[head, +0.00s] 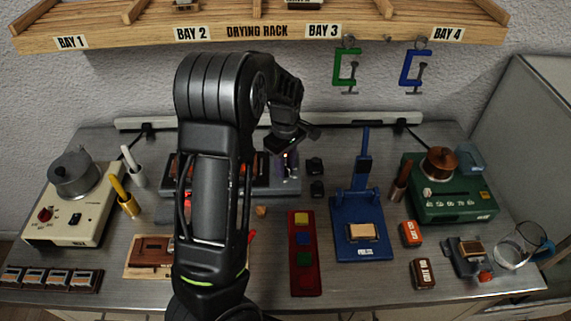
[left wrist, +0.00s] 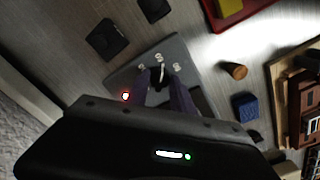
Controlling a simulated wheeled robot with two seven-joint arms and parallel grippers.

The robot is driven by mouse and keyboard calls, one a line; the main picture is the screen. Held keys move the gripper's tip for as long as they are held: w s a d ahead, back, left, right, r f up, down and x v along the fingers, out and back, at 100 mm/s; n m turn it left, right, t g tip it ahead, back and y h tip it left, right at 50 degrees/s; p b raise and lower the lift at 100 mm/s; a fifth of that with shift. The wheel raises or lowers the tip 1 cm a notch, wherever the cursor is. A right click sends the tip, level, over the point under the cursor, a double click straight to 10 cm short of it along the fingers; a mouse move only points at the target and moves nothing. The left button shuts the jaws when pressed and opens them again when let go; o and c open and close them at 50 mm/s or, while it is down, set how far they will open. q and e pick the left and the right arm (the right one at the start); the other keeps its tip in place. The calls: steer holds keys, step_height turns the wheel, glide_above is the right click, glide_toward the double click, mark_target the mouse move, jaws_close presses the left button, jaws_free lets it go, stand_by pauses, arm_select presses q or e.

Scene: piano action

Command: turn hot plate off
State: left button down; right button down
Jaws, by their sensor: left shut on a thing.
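The hot plate (head: 289,187) is a long grey unit at the back middle of the bench, with orange-red glowing parts on its top. My left arm hides part of it. My left gripper (head: 287,156) is over its right end. In the left wrist view the hot plate's grey control panel (left wrist: 124,79) shows small white marks and a lit red lamp (left wrist: 125,97). There the purple-grey fingers of my left gripper (left wrist: 163,84) are shut around the dark knob with a pale pointer (left wrist: 161,70). The knob's base is hidden. My right gripper is not in view.
Two black blocks (head: 316,177) sit just right of the hot plate. A red tray (head: 292,279) of coloured blocks and a blue press (head: 376,249) stand in front. The drying rack (head: 140,34) overhangs the back.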

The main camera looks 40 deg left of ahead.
arm_select(q)
steer(key=n, duration=1.3)
steer(key=shift+w+n, duration=0.1)
steer(key=shift+n, duration=0.3)
steer(key=n, duration=1.3)
steer(key=c, duration=1.1)
jaws_free()
steer(key=shift+r, duration=0.15)
step_height(320, 180, up, 8)
steer(key=shift+f, duration=0.2)
